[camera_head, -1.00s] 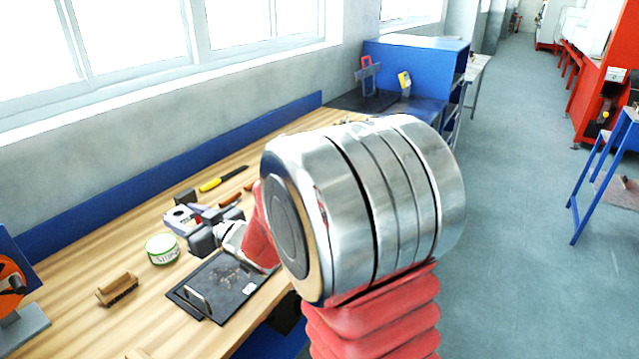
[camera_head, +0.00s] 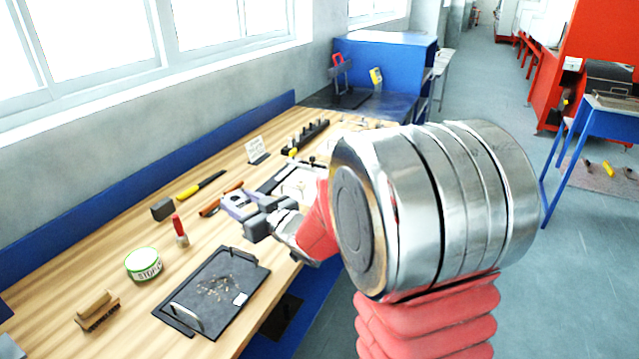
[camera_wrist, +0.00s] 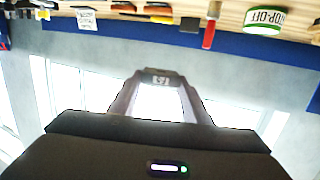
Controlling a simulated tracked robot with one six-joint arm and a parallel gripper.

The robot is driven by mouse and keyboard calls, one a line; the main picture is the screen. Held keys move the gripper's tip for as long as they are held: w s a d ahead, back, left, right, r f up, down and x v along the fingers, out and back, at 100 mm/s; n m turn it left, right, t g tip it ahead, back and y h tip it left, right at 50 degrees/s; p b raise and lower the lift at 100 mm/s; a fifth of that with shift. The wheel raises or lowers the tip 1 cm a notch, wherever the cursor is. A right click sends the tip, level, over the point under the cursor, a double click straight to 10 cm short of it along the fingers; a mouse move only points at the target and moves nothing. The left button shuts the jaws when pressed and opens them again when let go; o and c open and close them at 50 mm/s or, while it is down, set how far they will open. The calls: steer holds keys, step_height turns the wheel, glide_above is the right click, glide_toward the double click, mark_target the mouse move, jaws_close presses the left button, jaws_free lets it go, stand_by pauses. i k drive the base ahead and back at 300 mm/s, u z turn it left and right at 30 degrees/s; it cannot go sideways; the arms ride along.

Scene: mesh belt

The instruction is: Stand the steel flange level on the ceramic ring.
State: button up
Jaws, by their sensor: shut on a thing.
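My gripper (camera_head: 240,204) is over the bench in the head view, left of my large arm joint. It is shut on a small grey piece, apparently the steel flange; the fingers hide most of it. In the wrist view the fingers (camera_wrist: 158,82) converge on this grey piece, and its tilt is unclear. I cannot make out the ceramic ring for sure. A pale, whitish object (camera_head: 302,182) lies behind my gripper, partly covered by my arm.
On the wooden bench are a black tray (camera_head: 222,290), a STOP-OFF tin (camera_head: 144,265), a brush (camera_head: 97,310), a red-handled tool (camera_head: 180,230), a yellow-handled tool (camera_head: 200,186), a grey block (camera_head: 162,209) and a small sign (camera_head: 257,150). A black rack (camera_head: 305,138) stands farther back.

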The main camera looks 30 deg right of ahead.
mark_target(301, 182)
steer(key=u, duration=0.65)
steer(key=i, duration=0.1)
steer(key=z, duration=2.3)
steer(key=i, duration=1.3)
steer(key=u, duration=1.3)
